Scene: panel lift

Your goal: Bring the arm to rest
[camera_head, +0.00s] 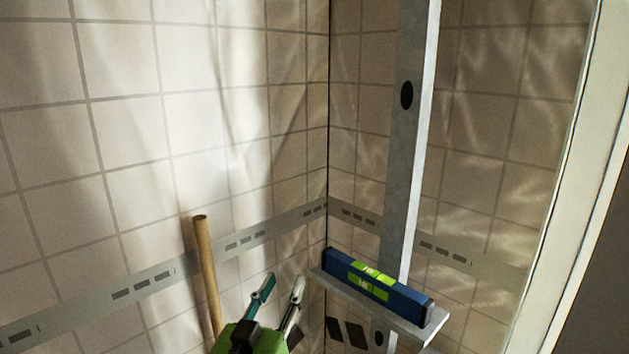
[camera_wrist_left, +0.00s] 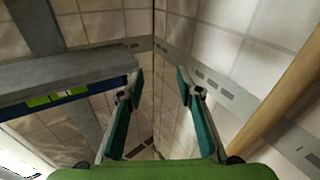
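My left gripper (camera_head: 284,279) is at the bottom middle of the head view, in front of the tiled corner. Its two fingers are spread apart with nothing between them. In the left wrist view the same gripper (camera_wrist_left: 158,75) shows its teal finger pads apart, with only tiled wall visible between them. It is to the left of a grey ledge (camera_head: 408,328) that carries a blue spirit level (camera_head: 400,292) with green parts. My right gripper is in neither view.
The ledge (camera_wrist_left: 75,78) shows close to the fingers in the left wrist view. A grey upright post (camera_head: 408,150) stands behind it. A wooden pole (camera_head: 207,270) stands left of my gripper. Tiled walls (camera_head: 120,140) meet in the corner, and a pale frame edge (camera_head: 575,200) is at the right.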

